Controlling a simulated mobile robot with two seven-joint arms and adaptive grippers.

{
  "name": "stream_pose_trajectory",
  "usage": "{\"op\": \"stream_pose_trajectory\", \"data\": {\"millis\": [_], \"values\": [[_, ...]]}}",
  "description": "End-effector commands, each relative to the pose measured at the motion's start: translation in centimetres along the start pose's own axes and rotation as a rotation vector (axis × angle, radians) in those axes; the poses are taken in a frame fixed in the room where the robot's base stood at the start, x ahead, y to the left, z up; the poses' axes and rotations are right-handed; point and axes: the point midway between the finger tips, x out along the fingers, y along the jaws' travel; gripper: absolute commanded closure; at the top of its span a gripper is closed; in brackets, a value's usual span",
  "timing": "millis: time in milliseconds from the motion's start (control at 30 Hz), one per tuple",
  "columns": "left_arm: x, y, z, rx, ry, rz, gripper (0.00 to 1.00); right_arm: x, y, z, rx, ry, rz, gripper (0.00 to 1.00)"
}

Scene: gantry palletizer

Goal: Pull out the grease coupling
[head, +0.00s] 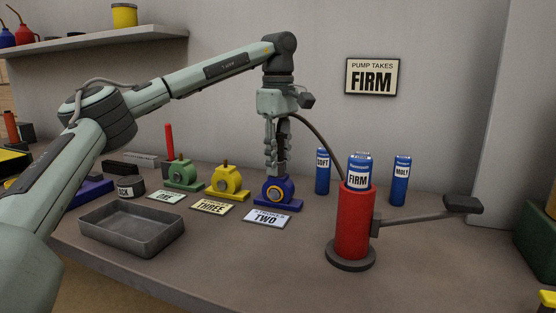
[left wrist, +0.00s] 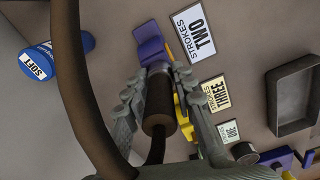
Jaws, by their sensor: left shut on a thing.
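My left gripper (head: 277,166) points down, shut on the dark grease coupling (left wrist: 158,103), just above the blue bearing block (head: 277,191). The coupling sits between the fingers in the left wrist view, with its black hose (left wrist: 80,100) running off it. The fingers hide its lower end, so I cannot tell whether it is seated on the block's fitting. The hose (head: 322,139) curves to the red pump (head: 355,222), which has a blue FIRM cartridge (head: 358,174) in its top and a lever at its right. My right gripper is not in view.
Yellow (head: 227,182) and green (head: 183,174) blocks stand left of the blue one, with stroke cards in front. A grey tray (head: 132,243) lies at front left. SOFT (head: 322,172) and MOLY (head: 401,181) cartridges stand behind the pump. A FIRM sign (head: 371,77) hangs on the wall.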

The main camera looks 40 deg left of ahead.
Motion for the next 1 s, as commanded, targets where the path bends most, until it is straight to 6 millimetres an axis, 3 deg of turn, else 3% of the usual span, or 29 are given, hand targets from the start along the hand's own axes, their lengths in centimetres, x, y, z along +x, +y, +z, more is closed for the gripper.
{"op": "stream_pose_trajectory", "data": {"millis": [367,1000], "values": [[-0.5,0.0,0.0,0.001,0.000,0.002,1.00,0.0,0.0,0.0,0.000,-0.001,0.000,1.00],[-3.0,0.0,0.0,-0.001,0.000,0.001,1.00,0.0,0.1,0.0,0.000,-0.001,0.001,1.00]]}}
